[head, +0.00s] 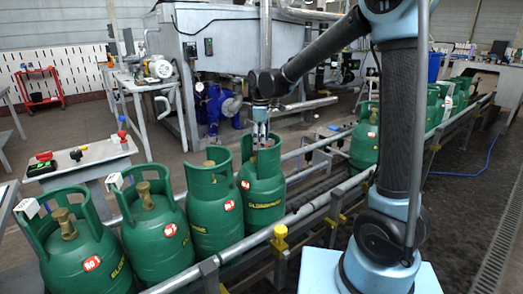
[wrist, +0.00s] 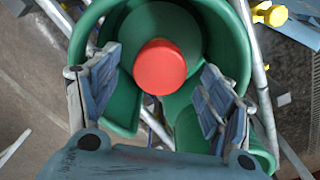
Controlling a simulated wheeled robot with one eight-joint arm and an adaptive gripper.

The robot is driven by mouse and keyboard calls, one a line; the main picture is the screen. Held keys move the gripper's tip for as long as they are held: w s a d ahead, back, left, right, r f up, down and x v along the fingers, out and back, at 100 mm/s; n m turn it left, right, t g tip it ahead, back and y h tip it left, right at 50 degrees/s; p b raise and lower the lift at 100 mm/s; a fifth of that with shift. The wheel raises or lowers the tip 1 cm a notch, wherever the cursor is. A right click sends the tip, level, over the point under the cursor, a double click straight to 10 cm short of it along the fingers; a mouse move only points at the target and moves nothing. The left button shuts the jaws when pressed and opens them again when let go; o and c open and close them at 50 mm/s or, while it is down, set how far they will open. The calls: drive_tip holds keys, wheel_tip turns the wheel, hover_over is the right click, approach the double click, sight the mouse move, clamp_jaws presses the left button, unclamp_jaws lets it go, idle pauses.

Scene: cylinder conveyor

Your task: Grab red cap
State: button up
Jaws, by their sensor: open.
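The red cap (wrist: 160,68) shows in the wrist view as a round red piece inside the green collar of a gas cylinder (wrist: 215,28). My gripper (wrist: 159,82) is open, with one finger left of the cap and one right of it. Clear gaps show between the fingers and the cap, and nothing is held. In the head view, my gripper (head: 260,138) points down at the collar of a green cylinder (head: 263,190) on the conveyor. The cap is mostly hidden there by the collar and fingers.
More green cylinders (head: 211,205) stand close to the left on the conveyor, with a rail (head: 300,214) in front. Another cylinder (head: 365,145) stands farther right, leaving a stretch of conveyor clear. A small table (head: 90,158) at left holds several small items, some red.

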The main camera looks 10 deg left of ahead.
drive_tip(key=shift+f, duration=0.95)
drive_tip(key=c, duration=1)
drive_tip(key=shift+o, duration=0.2)
